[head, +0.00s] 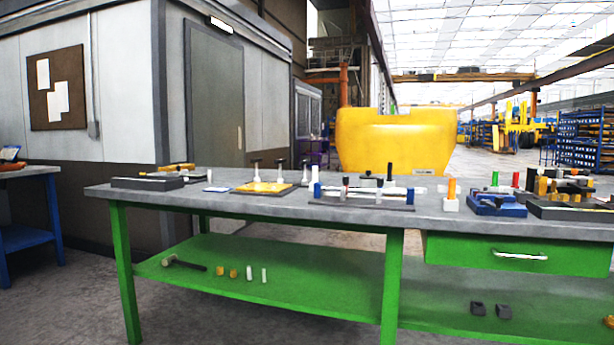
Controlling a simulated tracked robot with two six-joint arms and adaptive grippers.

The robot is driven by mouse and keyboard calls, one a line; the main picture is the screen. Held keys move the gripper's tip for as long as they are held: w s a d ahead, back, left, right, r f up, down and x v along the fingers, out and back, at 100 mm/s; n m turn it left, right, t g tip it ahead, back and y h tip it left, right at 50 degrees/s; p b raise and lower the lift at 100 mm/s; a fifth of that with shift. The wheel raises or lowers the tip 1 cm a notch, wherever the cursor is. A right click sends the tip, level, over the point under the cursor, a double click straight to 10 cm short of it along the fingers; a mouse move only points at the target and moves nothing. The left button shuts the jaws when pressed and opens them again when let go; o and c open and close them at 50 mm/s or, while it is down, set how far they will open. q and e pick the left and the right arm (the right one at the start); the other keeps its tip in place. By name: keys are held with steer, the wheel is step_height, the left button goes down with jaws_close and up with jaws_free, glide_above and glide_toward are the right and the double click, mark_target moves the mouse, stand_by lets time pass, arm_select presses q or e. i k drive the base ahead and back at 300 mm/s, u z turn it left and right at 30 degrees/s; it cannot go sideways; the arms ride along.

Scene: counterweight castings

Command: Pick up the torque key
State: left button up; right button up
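I cannot pick out the torque key with certainty; the tools on the workbench (330,225) are small at this distance. Several upright pieces with dark tops stand around a yellow plate (264,187) left of the middle. An orange-handled piece (451,188) stands upright in a white block (451,204) right of the middle. A dark base (362,204) with several short upright pieces lies between them. Neither of my grippers shows in the head view.
Dark trays lie at the bench's left (148,183) and right (570,211) ends, with a blue holder (497,208) near the right one. A hammer (188,265) lies on the green lower shelf (320,285). A drawer (520,254) is closed. A yellow casting (396,145) stands behind.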

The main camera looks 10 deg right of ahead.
mark_target(304, 182)
steer(key=u, duration=0.1)
steer(key=i, duration=1)
steer(key=z, duration=0.1)
